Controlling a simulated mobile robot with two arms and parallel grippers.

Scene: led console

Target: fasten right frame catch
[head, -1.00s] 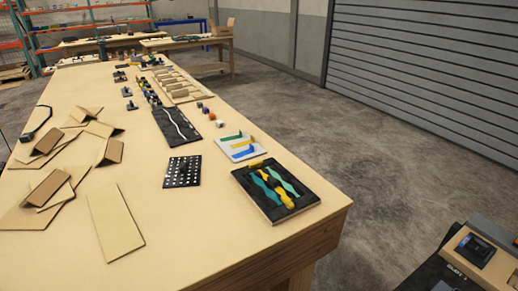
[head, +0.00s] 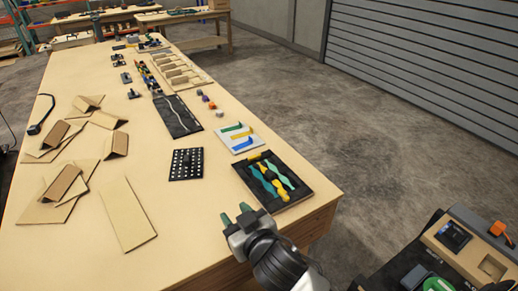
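My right gripper (head: 237,213) reaches in from the bottom edge, over the near right part of the table. Its two dark greenish fingertips stand apart with nothing visible between them. It is just in front of a black tray (head: 249,187) that holds green and yellow shaped pieces (head: 272,184). At the lower right is a console-like unit with a wooden panel (head: 468,258), a dark screen-like module (head: 454,236) and an orange piece (head: 497,229). It is cut off by the picture edge. I cannot pick out the right frame catch. My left gripper is not in view.
The long wooden table (head: 190,225) carries folded cardboard pieces (head: 65,182), a flat cardboard sheet (head: 127,214), a black dotted board (head: 186,164) and a white board with coloured strips (head: 238,138). Bare concrete floor (head: 370,160) lies to the right.

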